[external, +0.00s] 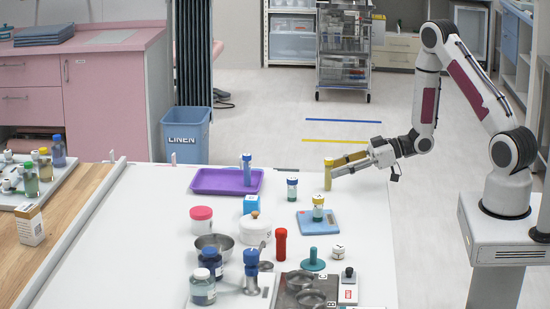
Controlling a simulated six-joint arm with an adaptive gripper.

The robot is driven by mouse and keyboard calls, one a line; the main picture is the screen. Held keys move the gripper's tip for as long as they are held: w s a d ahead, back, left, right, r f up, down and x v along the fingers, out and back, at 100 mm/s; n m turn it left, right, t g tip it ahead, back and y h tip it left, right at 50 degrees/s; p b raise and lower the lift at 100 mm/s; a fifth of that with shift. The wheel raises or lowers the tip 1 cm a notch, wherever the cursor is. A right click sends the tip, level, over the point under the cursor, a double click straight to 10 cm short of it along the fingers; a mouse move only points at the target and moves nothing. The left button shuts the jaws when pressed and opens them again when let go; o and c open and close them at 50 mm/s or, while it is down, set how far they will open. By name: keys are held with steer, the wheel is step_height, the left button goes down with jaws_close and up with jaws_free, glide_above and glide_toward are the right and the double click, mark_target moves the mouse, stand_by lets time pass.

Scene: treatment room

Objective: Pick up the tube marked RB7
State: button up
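Several tubes show on the white table, but no marking on them is legible at this size, so I cannot tell which is RB7. A yellow tube (328,175) stands upright near the table's far right edge. My gripper (336,168) reaches in from the right, level, with its fingertips at this yellow tube. I cannot tell whether the fingers grip it or only sit beside it. A blue tube (247,168) stands upright on the purple tray (215,182). A red tube (281,245) stands upright nearer the front.
A white pot (256,231), metal bowl (214,246) and jars crowd the front. The table's left side is clear.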

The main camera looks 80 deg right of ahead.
mark_target(328, 190)
steer(key=shift+x, duration=1.65)
steer(key=shift+f, duration=0.15)
jaws_close()
